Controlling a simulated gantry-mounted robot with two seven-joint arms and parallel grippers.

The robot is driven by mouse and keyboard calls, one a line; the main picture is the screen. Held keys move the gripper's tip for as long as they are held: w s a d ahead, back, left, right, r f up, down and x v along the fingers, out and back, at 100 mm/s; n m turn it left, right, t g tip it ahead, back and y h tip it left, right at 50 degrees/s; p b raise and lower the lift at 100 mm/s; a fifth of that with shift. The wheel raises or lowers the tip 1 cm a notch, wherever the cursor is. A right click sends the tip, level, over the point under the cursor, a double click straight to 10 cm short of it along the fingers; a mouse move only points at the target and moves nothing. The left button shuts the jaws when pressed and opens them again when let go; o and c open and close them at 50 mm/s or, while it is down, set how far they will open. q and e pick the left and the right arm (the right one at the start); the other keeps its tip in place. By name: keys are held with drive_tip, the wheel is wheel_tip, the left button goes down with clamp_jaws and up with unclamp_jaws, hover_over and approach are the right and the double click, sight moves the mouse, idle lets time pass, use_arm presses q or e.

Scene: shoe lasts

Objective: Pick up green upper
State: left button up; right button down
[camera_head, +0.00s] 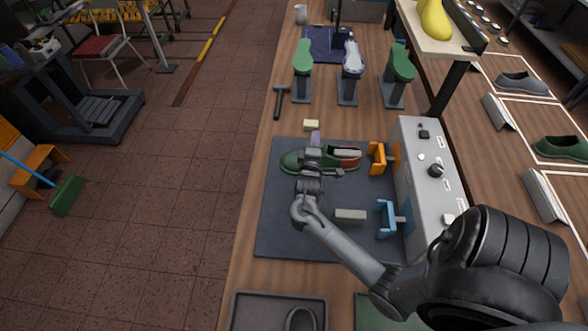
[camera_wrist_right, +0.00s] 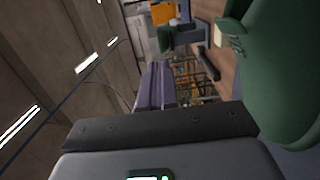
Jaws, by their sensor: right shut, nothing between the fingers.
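The green upper (camera_head: 293,161) lies on the dark mat (camera_head: 280,225) in the head view, with a red and pale part at its right end. My right gripper (camera_head: 315,138) crosses over its middle and hides part of it, with purple fingers reaching past its far side. The fingers are shut and empty. In the right wrist view, the green upper (camera_wrist_right: 285,85) is large and close at the right, beside the purple fingers (camera_wrist_right: 155,86). I cannot tell whether the gripper touches it. My left gripper is not in view.
An orange clamp (camera_head: 382,158) and a blue clamp (camera_head: 389,218) stand right of the upper, by a grey control box (camera_head: 425,180). A pale block (camera_head: 350,215) lies on the mat. Lasts on stands (camera_head: 348,75) and a hammer (camera_head: 279,99) are behind. The mat's left side is clear.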

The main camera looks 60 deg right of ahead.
drive_tip(key=w+a, duration=0.4)
drive_tip(key=a, duration=0.5)
use_arm(q)
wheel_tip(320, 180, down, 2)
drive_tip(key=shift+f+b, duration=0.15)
drive_tip(key=shift+b, duration=1.05)
use_arm(e)
wheel_tip(320, 180, down, 10)
drive_tip(key=shift+s+d, duration=0.35)
drive_tip(key=shift+d, duration=0.3)
drive_tip(key=shift+s+d+r+p, duration=0.2)
drive_tip(key=shift+d+p, duration=0.15)
drive_tip(key=shift+p, duration=0.35)
drive_tip(key=shift+d, duration=0.3)
drive_tip(key=shift+s+d+f, duration=0.1)
drive_tip(key=shift+f, duration=0.1)
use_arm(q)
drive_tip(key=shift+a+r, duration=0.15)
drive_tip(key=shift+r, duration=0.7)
